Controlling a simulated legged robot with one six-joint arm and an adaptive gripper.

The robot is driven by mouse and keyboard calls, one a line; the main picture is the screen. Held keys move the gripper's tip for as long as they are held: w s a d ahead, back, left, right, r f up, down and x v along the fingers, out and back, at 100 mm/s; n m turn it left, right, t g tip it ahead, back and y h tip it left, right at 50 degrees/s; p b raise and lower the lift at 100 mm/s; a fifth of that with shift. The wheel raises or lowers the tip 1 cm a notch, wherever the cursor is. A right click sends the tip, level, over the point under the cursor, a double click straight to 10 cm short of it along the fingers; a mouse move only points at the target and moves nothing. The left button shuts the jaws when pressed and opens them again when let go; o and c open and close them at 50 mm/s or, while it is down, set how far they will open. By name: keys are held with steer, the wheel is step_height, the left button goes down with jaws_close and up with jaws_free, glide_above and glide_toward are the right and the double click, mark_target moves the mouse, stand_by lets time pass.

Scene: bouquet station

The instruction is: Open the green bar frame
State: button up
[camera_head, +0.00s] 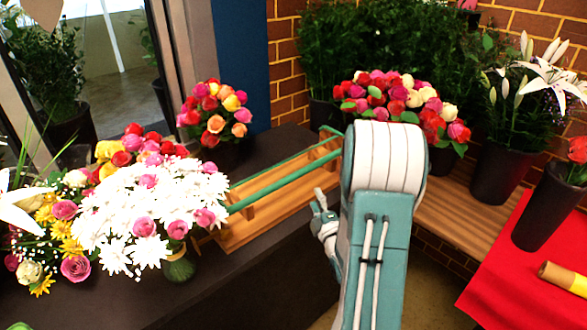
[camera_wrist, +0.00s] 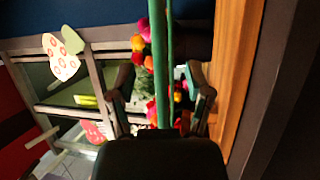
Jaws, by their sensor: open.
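The green bar frame (camera_head: 272,190) has two long green bars running over a wooden tray (camera_head: 262,228) on the dark counter. Flowers hide its near left end, and my arm hides part of its right end. My gripper (camera_head: 319,196) is beside the right part of the near bar, on the counter's front side. In the wrist view my gripper (camera_wrist: 159,72) is open, with one finger on either side of the green bar frame (camera_wrist: 160,45) as seen there. I cannot tell whether either finger touches it.
White and pink flowers (camera_head: 135,210) crowd the counter's left end. A rose bouquet (camera_head: 215,112) stands behind the tray. More roses (camera_head: 400,100) and a lily pot (camera_head: 508,150) stand on a wooden bench (camera_head: 450,208). A red cloth (camera_head: 525,265) lies at the right.

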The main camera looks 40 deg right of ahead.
mark_target(304, 172)
steer(key=x, duration=1)
steer(key=shift+w+d+r, duration=0.1)
steer(key=shift+w+d, duration=0.15)
steer(key=shift+w, duration=0.05)
jaws_close()
